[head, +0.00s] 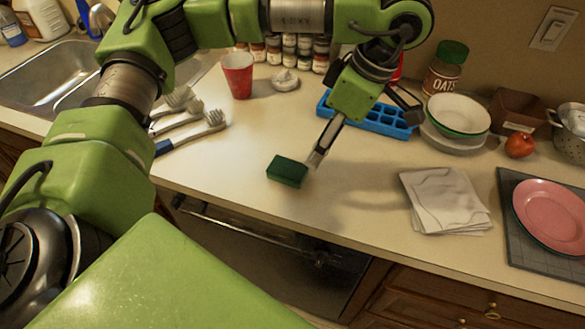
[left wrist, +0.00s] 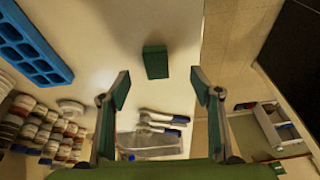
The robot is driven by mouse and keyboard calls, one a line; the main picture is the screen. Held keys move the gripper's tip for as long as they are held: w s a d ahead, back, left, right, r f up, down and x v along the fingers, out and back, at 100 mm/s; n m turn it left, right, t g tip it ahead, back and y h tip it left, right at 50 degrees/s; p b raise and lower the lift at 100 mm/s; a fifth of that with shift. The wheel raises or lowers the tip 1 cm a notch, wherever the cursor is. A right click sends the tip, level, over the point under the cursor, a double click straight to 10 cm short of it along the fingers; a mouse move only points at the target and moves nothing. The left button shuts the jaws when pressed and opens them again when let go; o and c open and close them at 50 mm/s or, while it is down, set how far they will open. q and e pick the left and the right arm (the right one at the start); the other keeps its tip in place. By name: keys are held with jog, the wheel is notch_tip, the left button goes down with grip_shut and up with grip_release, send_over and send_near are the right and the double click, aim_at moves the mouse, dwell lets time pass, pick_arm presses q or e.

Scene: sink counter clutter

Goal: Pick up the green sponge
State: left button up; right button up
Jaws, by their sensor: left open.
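The green sponge (head: 287,171) is a small dark green block lying on the counter near its front edge. My left gripper (head: 317,158) is just to the right of the sponge in the head view and points down toward the counter. In the left wrist view the sponge (left wrist: 155,62) lies beyond the two fingertips, roughly centred between them. The left gripper (left wrist: 158,88) is open and empty, with its fingers wide apart. The sponge is fully visible in both views. My right gripper is not in view.
A blue ice tray (head: 385,122) and stacked bowls (head: 459,115) stand behind the gripper. Folded cloths (head: 443,200) lie to the right, brushes (head: 195,132) to the left, a red cup (head: 238,75) behind. The counter around the sponge is clear; its front edge is close.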

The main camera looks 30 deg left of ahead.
pick_arm(q)
jog(key=a+y, duration=0.1)
jog(key=a, duration=0.2)
send_over(288, 168)
jog(key=d, duration=0.2)
jog(key=f, duration=0.5)
jog(key=shift+w+d+f+p, duration=0.2)
jog(key=shift+w+f+p, duration=0.1)
jog(key=shift+f+p, duration=0.1)
jog(key=p+x, duration=0.2)
jog(key=x, duration=0.3)
jog(key=shift+s+f, duration=0.1)
jog(key=shift+f, duration=0.05)
jog(key=shift+a+f, duration=0.1)
jog(key=shift+f, duration=0.15)
jog(key=c, duration=0.9)
